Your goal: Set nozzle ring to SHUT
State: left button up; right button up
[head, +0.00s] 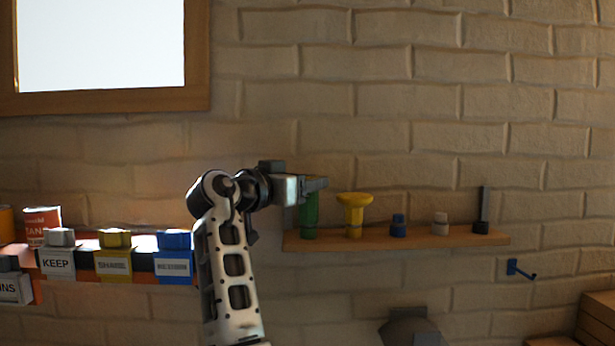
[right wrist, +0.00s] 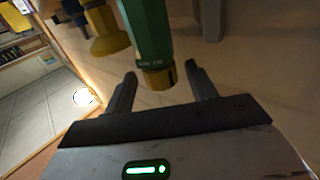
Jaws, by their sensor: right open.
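A green nozzle (head: 310,218) stands upright on the wooden wall shelf; my gripper hides its top in the head view. In the right wrist view the green nozzle (right wrist: 147,30) reaches in from the top. Its brownish-yellow end ring (right wrist: 158,79) has small, unreadable markings beside it. My right gripper (head: 318,184) is at the top of the nozzle. In the right wrist view the open right gripper (right wrist: 160,74) has a finger on either side of the ring, with visible gaps. I cannot tell the ring's setting. My left gripper is not in view.
A yellow funnel (head: 354,213) stands close right of the nozzle on the shelf (head: 400,241). Blue (head: 398,226), grey (head: 440,225) and black (head: 482,226) items stand further right. A blue hook (head: 513,267) is on the wall. Labelled containers (head: 115,263) are at left.

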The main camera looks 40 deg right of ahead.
jog(key=shift+d, duration=0.6)
jog(key=shift+w+d, duration=0.15)
jog(key=shift+d, duration=0.2)
jog(key=shift+c, duration=0.9)
jog(key=c, duration=0.8)
